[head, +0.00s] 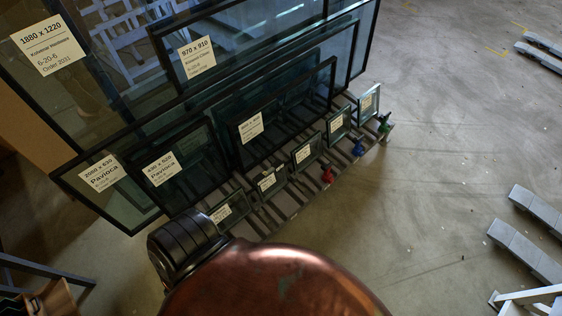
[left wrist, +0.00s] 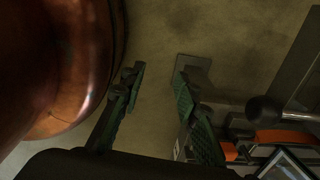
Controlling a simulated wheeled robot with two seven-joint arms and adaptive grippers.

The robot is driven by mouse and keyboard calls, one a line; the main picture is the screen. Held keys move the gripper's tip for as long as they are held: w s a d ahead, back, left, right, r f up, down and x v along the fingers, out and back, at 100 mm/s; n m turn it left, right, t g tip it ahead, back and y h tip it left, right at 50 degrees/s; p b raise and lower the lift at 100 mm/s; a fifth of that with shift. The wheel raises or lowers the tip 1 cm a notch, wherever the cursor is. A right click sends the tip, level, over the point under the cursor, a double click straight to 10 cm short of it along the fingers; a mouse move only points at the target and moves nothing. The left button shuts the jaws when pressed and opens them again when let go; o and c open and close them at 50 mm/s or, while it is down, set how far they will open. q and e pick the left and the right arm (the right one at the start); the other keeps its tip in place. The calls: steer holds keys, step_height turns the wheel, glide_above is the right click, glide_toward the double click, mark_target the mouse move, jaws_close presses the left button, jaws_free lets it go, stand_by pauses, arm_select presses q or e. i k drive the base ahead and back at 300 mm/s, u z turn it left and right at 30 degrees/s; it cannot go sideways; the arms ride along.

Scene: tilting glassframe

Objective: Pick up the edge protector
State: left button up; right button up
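I cannot tell for sure which thing is the edge protector. Small coloured pieces sit along the rack's front edge in the head view: a red piece (head: 327,176), a blue piece (head: 358,149) and a green piece (head: 384,124). In the left wrist view my left gripper (left wrist: 158,78) is open, with nothing between its green-padded fingers. An orange piece (left wrist: 285,137) lies to the right of the fingers, apart from them. In the head view the left gripper is hidden behind my copper-coloured arm. My right gripper is in neither view.
Labelled glass frames (head: 290,115) lean on a dark slatted rack (head: 290,200). Small framed panes (head: 307,150) stand along its front. Grey beams (head: 525,248) lie on the floor at right. The concrete floor (head: 440,130) between is clear.

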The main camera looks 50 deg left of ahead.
mark_target(259, 179)
steer(key=i, duration=1.7)
steer(key=u, duration=3.85)
steer(key=i, duration=0.5)
steer(key=z, duration=0.05)
